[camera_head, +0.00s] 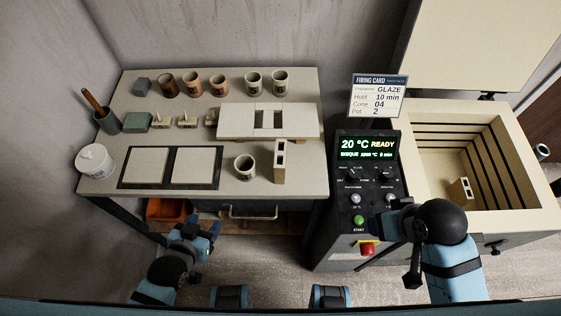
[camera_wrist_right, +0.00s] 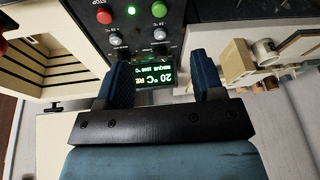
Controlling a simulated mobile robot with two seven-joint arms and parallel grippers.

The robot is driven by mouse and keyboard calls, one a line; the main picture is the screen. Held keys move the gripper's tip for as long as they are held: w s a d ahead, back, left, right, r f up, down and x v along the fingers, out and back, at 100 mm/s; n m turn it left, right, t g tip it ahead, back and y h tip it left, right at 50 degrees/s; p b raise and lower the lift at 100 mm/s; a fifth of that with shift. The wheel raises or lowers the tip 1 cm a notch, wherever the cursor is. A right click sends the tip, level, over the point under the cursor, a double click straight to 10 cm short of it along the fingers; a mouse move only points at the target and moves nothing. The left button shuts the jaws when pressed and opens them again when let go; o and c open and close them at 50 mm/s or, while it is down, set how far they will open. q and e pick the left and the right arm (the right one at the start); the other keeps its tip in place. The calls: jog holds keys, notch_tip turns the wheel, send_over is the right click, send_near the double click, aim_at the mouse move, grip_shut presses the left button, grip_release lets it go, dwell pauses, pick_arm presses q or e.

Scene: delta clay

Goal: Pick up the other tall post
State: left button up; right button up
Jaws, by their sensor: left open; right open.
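One tall cream post (camera_head: 281,161) stands upright on the worktable, near its front right corner. My left gripper (camera_head: 208,232) is open and empty, low in front of the worktable and apart from both posts. My right gripper (camera_wrist_right: 160,85) is open in the right wrist view, with nothing between its blue fingers; the control panel's display shows beyond them. In the head view my right arm hides most of that gripper, in front of the panel, between the two posts.
A cup (camera_head: 245,167) stands left of the table post; white shelf slabs (camera_head: 237,121) lie behind it. Two square tiles (camera_head: 196,168) lie front left. Several cups line the back. The control panel (camera_head: 367,190) with a firing card (camera_head: 378,95) stands between table and kiln.

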jog(key=w+a+g+y, duration=0.2)
jog(key=w+a, duration=1.1)
jog(key=a, duration=0.5)
jog(key=m+g+h, duration=0.1)
jog(key=m+h, duration=0.1)
jog(key=h, duration=0.1)
send_near(279, 152)
jog(key=shift+s+a+f, duration=0.1)
jog(key=shift+s+a, duration=0.1)
jog(key=shift+s, duration=0.35)
jog(key=f, duration=0.2)
jog(key=w+f, duration=0.1)
jog(key=f, duration=0.5)
jog(key=shift+w, duration=0.15)
jog(key=shift+w+d+f, duration=0.15)
jog(key=shift+d+f, duration=0.05)
jog(key=shift+f, duration=1.15)
jog(key=shift+w+d+f, duration=0.1)
jog(key=shift+d+f, duration=0.05)
jog(key=shift+f, duration=1.2)
jog(key=shift+c, duration=0.4)
jog(key=c, duration=1.1)
